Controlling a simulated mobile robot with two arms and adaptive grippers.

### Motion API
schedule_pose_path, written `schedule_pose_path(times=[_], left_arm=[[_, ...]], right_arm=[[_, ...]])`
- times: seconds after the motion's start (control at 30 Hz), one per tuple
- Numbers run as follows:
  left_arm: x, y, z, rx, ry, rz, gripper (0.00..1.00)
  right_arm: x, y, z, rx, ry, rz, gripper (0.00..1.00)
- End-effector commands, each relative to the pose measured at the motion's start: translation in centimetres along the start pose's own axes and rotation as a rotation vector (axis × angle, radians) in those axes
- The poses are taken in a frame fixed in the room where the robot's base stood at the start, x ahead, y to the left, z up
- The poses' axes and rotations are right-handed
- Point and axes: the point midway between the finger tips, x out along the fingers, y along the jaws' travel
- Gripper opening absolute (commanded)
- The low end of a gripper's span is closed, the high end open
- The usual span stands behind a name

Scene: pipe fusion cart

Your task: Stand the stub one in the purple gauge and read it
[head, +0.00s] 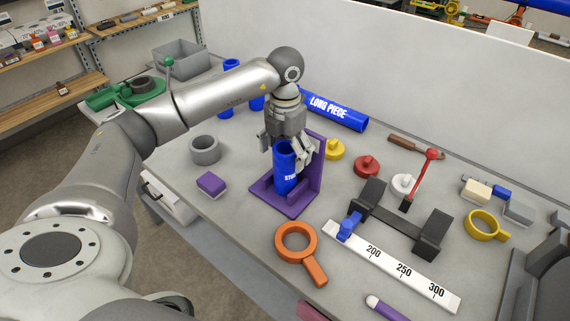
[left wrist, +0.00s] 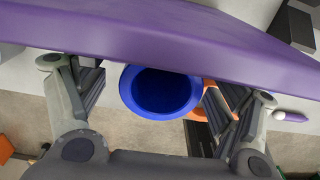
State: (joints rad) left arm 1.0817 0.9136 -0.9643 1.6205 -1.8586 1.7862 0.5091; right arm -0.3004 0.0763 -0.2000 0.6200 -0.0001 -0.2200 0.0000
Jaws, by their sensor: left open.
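The blue stub (head: 285,170), a short pipe with white lettering, stands upright on the base of the purple gauge (head: 315,165), against its upright plate. In the left wrist view the stub's round open end (left wrist: 160,92) faces the camera, and the gauge's purple plate (left wrist: 180,35) runs across above it. My left gripper (head: 289,150) is at the stub's top. In the left wrist view my left gripper (left wrist: 160,100) is open, with one finger on each side of the stub and gaps between. The right gripper is not in view.
A purple block (head: 211,184) and a grey ring (head: 205,150) lie left of the gauge. An orange ring with handle (head: 299,248) and a white ruler (head: 405,273) lie in front and right. A blue long piece (head: 335,109) lies behind. Yellow (head: 334,149) and red (head: 367,166) caps sit to the right.

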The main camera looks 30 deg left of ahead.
Motion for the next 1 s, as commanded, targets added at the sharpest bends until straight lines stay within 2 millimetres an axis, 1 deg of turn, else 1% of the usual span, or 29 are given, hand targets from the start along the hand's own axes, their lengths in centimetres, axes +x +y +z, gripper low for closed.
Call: schedule_pose_path(times=[0.03,0.2,0.3,0.4,0.6,1.0], left_arm=[[-0.9,0.0,0.1,0.001,-0.007,0.001,0.86],[-4.6,-0.1,0.1,0.002,-0.005,-0.001,0.86],[-6.3,-0.1,0.1,0.002,-0.005,0.000,0.86],[-7.4,-0.1,0.1,0.001,-0.003,-0.001,0.86],[-8.2,0.0,0.0,0.001,0.000,0.000,0.86],[-8.2,0.0,0.0,0.001,0.000,0.000,0.86]], right_arm=[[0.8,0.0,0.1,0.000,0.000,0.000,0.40],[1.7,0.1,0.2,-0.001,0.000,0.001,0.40],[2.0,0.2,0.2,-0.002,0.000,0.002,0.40],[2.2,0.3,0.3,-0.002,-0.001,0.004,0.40],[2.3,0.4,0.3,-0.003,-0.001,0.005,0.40],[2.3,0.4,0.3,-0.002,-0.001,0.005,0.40]])
